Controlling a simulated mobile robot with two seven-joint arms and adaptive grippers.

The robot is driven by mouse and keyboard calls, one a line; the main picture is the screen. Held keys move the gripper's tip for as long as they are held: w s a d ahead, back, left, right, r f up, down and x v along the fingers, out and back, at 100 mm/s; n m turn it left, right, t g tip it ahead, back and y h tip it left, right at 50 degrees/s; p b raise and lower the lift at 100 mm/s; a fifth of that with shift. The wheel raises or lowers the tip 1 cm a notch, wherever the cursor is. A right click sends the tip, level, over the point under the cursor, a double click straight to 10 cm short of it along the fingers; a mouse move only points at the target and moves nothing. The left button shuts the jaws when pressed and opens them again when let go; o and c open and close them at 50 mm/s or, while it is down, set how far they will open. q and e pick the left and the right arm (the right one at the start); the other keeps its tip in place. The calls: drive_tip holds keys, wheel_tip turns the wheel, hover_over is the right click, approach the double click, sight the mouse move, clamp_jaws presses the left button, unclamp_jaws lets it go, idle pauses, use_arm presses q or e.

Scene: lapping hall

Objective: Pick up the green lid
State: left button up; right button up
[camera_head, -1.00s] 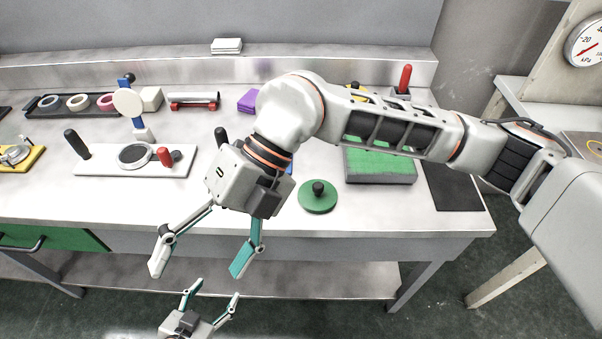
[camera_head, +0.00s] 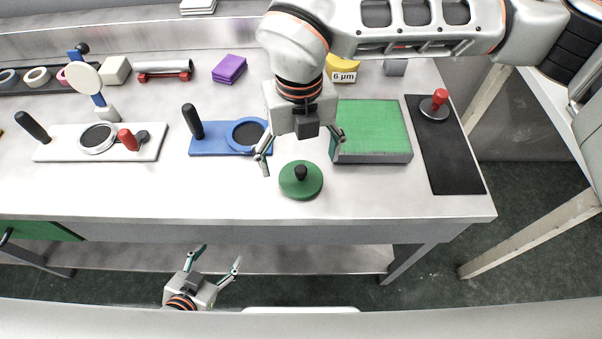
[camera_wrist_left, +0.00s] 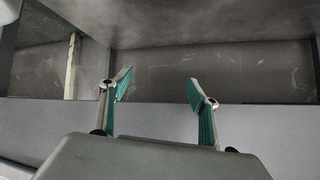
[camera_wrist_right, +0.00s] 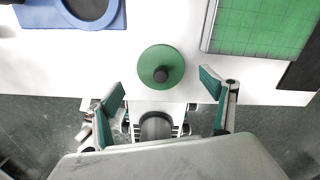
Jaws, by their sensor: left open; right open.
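The green lid (camera_head: 290,186) is a round disc with a black knob, lying flat on the light bench top near its front edge. It also shows in the right wrist view (camera_wrist_right: 149,64), ahead of the fingertips and roughly between their lines. My right gripper (camera_head: 302,160) is open and empty, over the bench just behind the lid in the head view, with its fingers spread. My left gripper (camera_head: 219,262) is open and empty, low in front of the bench. The left wrist view shows its spread fingers (camera_wrist_left: 158,82) and no lid.
A blue plate fixture (camera_head: 215,139) with a black handle stands left of the lid. A green-topped block (camera_head: 372,128) is close on the right, then a black mat (camera_head: 452,165) with a red-knobbed weight (camera_head: 434,106). A white fixture (camera_head: 60,150) stands further left.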

sight(301, 168)
wheel_tip(301, 168, down, 4)
drive_tip(key=shift+d+f, duration=0.1)
drive_tip(key=c, duration=1.9)
clamp_jaws()
